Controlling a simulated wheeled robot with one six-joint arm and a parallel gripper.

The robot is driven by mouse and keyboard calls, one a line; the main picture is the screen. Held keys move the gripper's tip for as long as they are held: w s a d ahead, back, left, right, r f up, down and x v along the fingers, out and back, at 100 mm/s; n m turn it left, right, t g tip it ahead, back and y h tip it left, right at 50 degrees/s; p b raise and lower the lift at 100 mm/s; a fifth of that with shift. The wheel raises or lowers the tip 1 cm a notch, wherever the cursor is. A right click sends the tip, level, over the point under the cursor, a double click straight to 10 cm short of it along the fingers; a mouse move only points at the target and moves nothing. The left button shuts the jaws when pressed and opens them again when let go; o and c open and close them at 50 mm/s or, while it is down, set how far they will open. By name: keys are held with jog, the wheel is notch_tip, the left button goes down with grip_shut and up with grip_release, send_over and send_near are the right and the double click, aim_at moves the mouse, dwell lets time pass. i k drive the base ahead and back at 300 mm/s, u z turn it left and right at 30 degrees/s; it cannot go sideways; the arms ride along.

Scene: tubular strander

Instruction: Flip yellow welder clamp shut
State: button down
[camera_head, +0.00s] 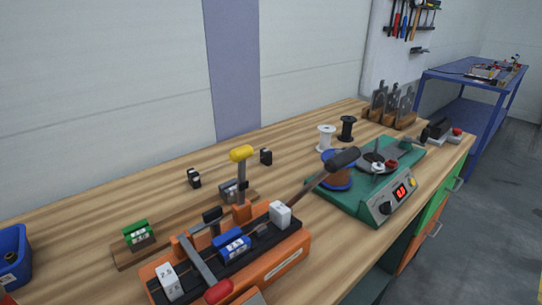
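The yellow welder clamp (241,182) stands on the orange welder base (287,263). It is a grey lever with a yellow knob (241,153) on top and an orange foot, and the lever points nearly straight up. A red-handled lever (205,265) on the same base slopes down toward the front edge. A blue block (232,244) sits between white blocks on the black bed. My gripper does not show in this view.
A green machine (375,205) with a red display stands right of the welder. White and black spools (326,137) stand behind it. A wooden rail with a green block (137,233) lies to the left, and a blue bin (12,260) is at the left edge. The wall is behind the bench.

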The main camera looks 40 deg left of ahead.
aim_at(239, 155)
jog(key=u, duration=1.7)
jog(key=k, duration=0.6)
jog(key=u, duration=0.1)
jog(key=i, duration=1.1)
jog(key=z, duration=0.2)
